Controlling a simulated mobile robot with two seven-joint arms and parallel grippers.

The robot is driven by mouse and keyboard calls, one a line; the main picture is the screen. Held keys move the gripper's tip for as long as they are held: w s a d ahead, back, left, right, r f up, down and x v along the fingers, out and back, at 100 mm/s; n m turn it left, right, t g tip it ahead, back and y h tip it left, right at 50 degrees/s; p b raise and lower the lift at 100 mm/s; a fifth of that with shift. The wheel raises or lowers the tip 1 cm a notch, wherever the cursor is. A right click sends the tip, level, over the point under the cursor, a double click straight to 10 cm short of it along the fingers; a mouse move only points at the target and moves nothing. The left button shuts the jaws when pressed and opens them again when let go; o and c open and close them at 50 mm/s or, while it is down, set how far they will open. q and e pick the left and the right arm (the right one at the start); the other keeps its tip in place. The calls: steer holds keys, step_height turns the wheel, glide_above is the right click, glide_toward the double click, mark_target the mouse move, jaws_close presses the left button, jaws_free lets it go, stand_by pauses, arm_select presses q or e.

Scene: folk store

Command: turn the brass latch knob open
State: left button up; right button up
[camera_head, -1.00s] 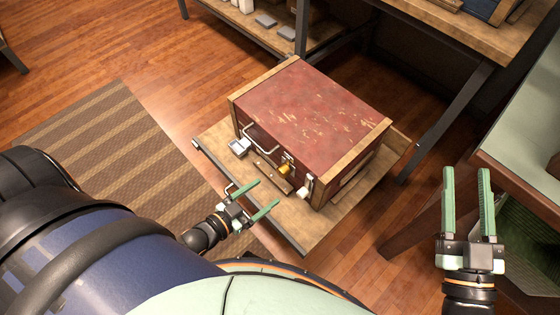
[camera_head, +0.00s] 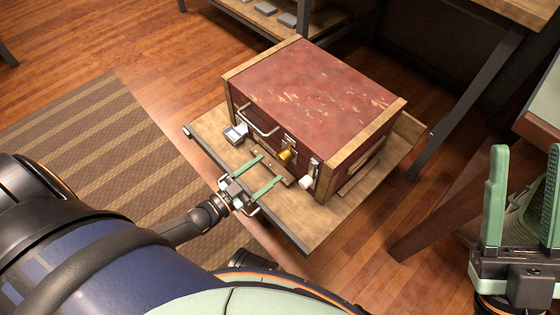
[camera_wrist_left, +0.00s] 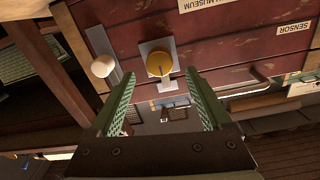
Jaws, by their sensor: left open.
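The brass latch knob (camera_head: 287,155) sits on a metal plate on the front face of a worn red chest (camera_head: 310,90) with wooden edges.
A white knob (camera_head: 306,182) on its own plate is beside the brass one. The chest stands on a wooden platform (camera_head: 300,225). A table leg (camera_head: 465,105) rises behind right.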

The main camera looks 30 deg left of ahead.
mark_target(280, 160)
arm_select(q)
steer(key=b+x, duration=0.1)
steer(key=x, duration=0.4)
steer(key=shift+w+d, duration=0.2)
steer(key=shift+w, duration=0.1)
steer(key=shift+c, duration=0.4)
jaws_close()
